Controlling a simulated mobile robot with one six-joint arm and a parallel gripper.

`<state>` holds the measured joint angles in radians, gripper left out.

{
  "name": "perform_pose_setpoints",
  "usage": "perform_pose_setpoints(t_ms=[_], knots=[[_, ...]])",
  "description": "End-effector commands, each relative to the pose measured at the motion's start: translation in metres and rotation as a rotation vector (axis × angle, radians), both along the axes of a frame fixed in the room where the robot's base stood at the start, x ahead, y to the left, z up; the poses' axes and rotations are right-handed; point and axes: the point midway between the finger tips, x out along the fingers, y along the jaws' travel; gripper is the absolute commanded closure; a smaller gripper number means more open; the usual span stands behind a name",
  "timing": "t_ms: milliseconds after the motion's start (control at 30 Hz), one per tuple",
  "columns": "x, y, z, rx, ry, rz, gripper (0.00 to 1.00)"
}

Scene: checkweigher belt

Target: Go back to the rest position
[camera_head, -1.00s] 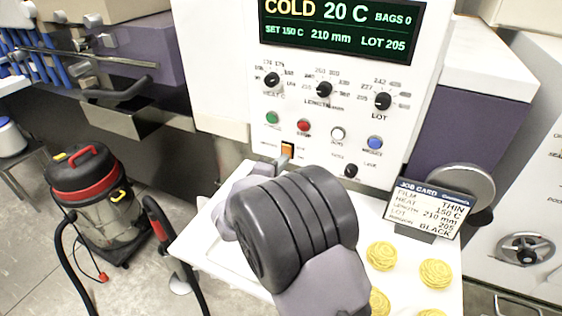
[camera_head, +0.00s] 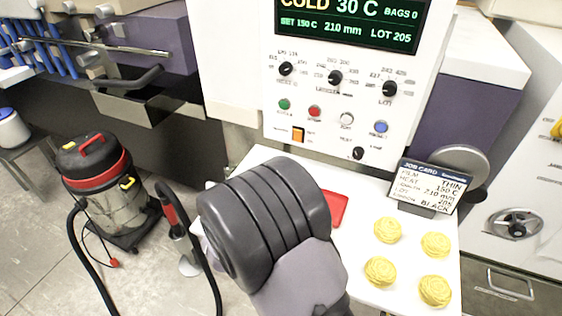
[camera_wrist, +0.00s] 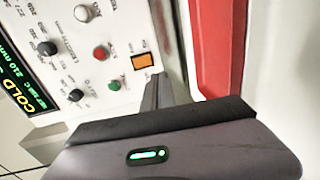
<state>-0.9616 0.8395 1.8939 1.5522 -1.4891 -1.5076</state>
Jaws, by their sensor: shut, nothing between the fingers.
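The control panel (camera_head: 330,105) stands upright at the back of the white table (camera_head: 395,300). Its display (camera_head: 350,22) reads COLD, 30 C, 210 mm and LOT 205. My gripper (camera_wrist: 164,88) shows in the wrist view with its dark fingers together and nothing between them. Its tips point toward the panel near the orange switch (camera_wrist: 142,61), and look apart from it. In the head view my arm's dark wrist hides the gripper. The orange switch also shows there (camera_head: 298,134), clear of the arm.
A red tray (camera_head: 338,209) lies partly hidden behind my arm. Several yellow nest-like pieces (camera_head: 387,230) lie on the table's right, in front of the job card (camera_head: 430,186). A vacuum cleaner (camera_head: 100,185) with a hose stands on the floor at left.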

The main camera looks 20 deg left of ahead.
Motion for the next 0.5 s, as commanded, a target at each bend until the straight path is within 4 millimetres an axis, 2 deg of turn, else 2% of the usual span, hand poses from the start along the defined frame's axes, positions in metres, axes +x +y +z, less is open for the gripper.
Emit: perform_pose_setpoints(t_ms=[167,500], knots=[[-0.0104,0.0003,-0.0016,-0.001,0.0,0.0,1.0],[-0.0104,0.0001,-0.002,-0.001,0.0,-0.001,1.0]])
